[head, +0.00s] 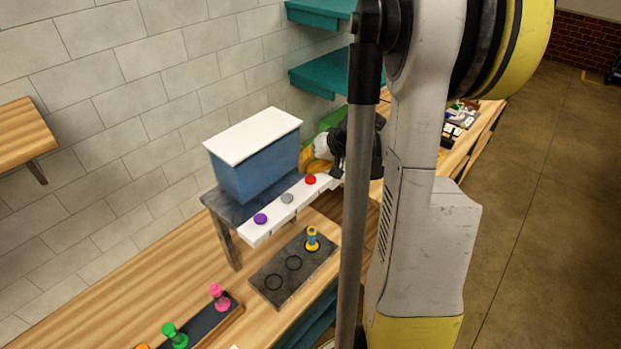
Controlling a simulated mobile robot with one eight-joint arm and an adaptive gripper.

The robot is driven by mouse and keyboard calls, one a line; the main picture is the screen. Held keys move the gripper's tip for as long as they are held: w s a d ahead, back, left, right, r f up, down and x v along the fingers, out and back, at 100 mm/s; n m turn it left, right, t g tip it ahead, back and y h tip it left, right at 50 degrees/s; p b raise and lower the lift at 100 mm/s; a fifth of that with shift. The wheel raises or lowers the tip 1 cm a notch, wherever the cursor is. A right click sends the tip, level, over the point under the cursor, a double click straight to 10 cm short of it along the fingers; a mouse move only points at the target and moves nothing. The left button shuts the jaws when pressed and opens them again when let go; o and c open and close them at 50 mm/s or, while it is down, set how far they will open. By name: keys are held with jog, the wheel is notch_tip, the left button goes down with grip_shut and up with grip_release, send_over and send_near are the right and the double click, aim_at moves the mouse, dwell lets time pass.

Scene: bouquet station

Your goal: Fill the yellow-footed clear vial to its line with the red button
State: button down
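The yellow-footed vial (312,240) stands upright at the right end of a dark plate, in front of the dispenser. Its fill line and contents are too small to make out. The red button (311,180) is at the right end of the white button strip (253,234), above and behind the vial. My gripper (338,174) is dark, at the right end of the strip, close to the red button. My own arm partly hides it. I cannot tell whether its fingers are open or shut, or whether it touches the button.
The strip also has a grey button (287,198) and a purple button (260,218). A blue box (255,172) with a white top stands behind it. The dark plate (268,292) has two empty rings. A rack (231,316) holds pink and green vials. Teal shelves (322,74) hang behind.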

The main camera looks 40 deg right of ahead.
aim_at(307, 178)
jog(key=shift+r+p, duration=1.55)
jog(key=shift+r, duration=0.95)
